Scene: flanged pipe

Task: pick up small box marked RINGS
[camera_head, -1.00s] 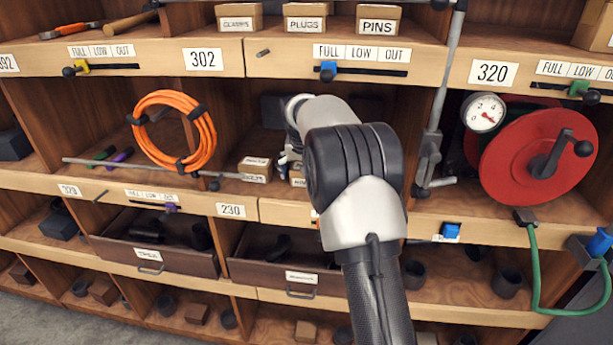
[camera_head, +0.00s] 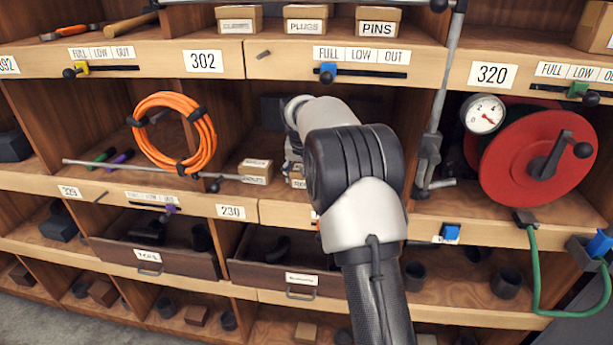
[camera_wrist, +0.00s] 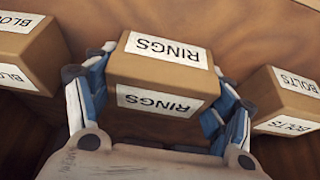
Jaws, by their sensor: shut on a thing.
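The small box marked RINGS (camera_wrist: 160,75) is a brown carton with white labels on two faces, seen upside down in the wrist view. My gripper (camera_wrist: 163,95) has one blue-padded finger on each side of it and is shut on it. In the head view my arm hides most of the gripper. Only a sliver of a labelled box (camera_head: 297,178) shows beside my arm in the middle compartment, and I cannot tell from that view whether it is the RINGS box.
In the wrist view a box marked BLO... (camera_wrist: 28,50) stands left and a box marked BOLTS (camera_wrist: 285,98) right, both close. A grey vertical pipe (camera_head: 437,110) and red reel (camera_head: 535,155) stand right.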

